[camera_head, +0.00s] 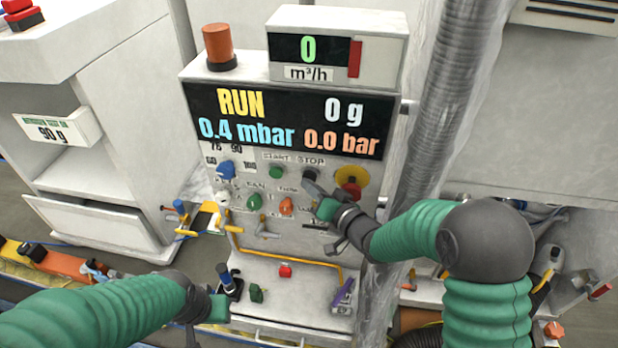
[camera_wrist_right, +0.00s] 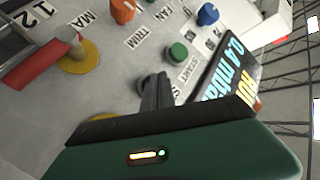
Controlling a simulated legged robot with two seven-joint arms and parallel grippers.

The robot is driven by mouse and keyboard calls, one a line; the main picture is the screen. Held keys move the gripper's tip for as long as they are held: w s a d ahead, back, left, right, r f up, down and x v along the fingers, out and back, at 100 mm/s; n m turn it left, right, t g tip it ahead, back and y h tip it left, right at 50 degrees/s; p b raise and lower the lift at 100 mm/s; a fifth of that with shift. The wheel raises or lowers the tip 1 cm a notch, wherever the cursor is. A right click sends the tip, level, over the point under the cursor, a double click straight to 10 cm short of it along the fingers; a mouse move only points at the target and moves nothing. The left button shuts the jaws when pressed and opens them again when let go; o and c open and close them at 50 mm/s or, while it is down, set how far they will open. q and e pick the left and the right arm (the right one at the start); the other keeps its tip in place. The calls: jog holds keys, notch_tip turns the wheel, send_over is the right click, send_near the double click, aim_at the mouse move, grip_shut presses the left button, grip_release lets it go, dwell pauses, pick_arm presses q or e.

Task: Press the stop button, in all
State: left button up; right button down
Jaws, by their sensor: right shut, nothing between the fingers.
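The control panel (camera_head: 250,230) carries a STOP label above my right gripper (camera_head: 313,184). In the right wrist view, the shut, empty fingers of my right gripper (camera_wrist_right: 156,92) reach to a dark round stop button (camera_wrist_right: 145,84) and cover most of it. The tips overlap it; I cannot tell whether they touch it or how far it is pushed in. The green start button (camera_head: 275,172) is just left of it and also shows in the wrist view (camera_wrist_right: 177,53). The display (camera_head: 290,118) reads RUN. My left gripper (camera_head: 219,308) is low, in front of the panel's lower ledge; its fingers are unclear.
A red-and-yellow main switch (camera_head: 351,183) is close to the right of my right gripper. Blue (camera_head: 226,169), green and orange knobs (camera_head: 287,206) lie to its left. A yellow pipe runs lower down. A ribbed grey hose (camera_head: 445,90) stands right of the panel.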

jog(key=shift+w+d, duration=0.1)
jog(key=shift+w, duration=0.25)
dwell(0.6)
jog(key=shift+s, duration=0.1)
jog(key=shift+s+a, duration=0.2)
jog(key=shift+s, duration=0.55)
jog(key=s, duration=0.2)
jog(key=s+a, duration=0.1)
jog(key=s, duration=0.2)
jog(key=shift+b, duration=0.35)
dwell(0.3)
